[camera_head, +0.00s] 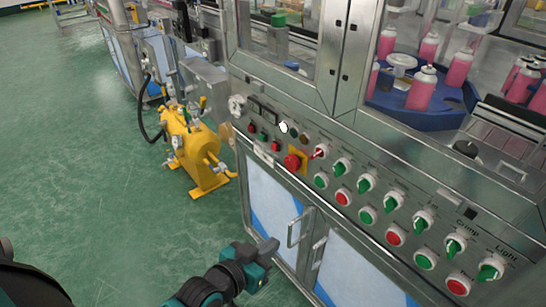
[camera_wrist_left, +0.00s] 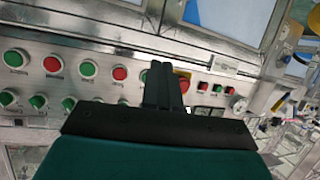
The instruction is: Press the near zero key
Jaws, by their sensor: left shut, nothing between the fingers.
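The control panel (camera_head: 330,180) of the steel machine carries several green and red buttons, green switches and a red emergency stop (camera_head: 292,161) on a yellow plate. Small buttons (camera_head: 263,136) sit to its left, below dark displays (camera_head: 262,110). I cannot read which key is the zero key. My left gripper (camera_head: 268,246) is shut and empty, in front of the cabinet doors below the panel. In the left wrist view the closed fingers (camera_wrist_left: 160,84) overlap the panel beside the emergency stop (camera_wrist_left: 184,82), partly covering it; contact cannot be told. My right gripper is not in view.
Door handles (camera_head: 300,228) stick out close to my left gripper. A yellow pump unit (camera_head: 195,150) stands left of the machine. Pink cans (camera_head: 421,92) stand on a blue turntable (camera_head: 385,95) behind the panel. The green floor (camera_head: 110,200) at left is clear.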

